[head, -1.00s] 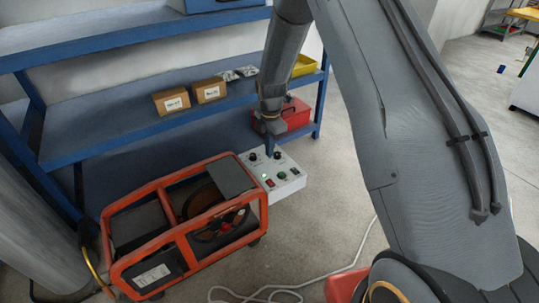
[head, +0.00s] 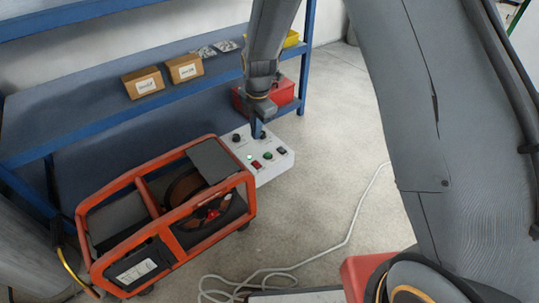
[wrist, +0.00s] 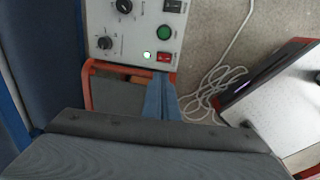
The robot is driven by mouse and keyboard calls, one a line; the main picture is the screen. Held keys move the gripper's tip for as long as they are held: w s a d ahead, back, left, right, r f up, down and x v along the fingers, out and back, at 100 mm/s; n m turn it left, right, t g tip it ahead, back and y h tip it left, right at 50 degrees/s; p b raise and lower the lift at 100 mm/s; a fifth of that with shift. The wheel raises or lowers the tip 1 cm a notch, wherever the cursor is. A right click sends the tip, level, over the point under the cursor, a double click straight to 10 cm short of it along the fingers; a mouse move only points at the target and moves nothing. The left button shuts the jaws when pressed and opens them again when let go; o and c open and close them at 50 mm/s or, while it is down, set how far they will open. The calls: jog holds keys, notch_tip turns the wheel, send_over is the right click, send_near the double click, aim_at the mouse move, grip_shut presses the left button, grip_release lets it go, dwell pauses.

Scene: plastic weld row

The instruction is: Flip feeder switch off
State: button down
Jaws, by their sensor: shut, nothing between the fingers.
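The white control box (head: 262,174) sits at the right end of the orange-framed feeder (head: 165,215). In the wrist view, the box (wrist: 95,15) shows two black knobs, a black rocker (wrist: 172,6), a green button (wrist: 165,32), a lit green lamp (wrist: 147,55) and a red rocker switch (wrist: 163,57). Labels are too small to read. My gripper (head: 258,133) is over the box's far side in the head view, pointing down. In the wrist view my blue gripper fingers (wrist: 161,78) are shut and empty, their tips just below the red rocker. I cannot tell whether they touch anything.
A blue shelf (head: 60,120) stands behind, with two cardboard boxes (head: 143,83) on it. A red toolbox (head: 281,93) is behind my gripper. A white cable (head: 345,235) runs over the floor.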

dwell(0.3)
jog(key=b, duration=0.2)
send_near(254, 162)
jog(key=f, duration=0.6)
jog(key=shift+w+a+f, duration=0.15)
jog(key=shift+w+f, duration=0.05)
jog(key=shift+w, duration=0.05)
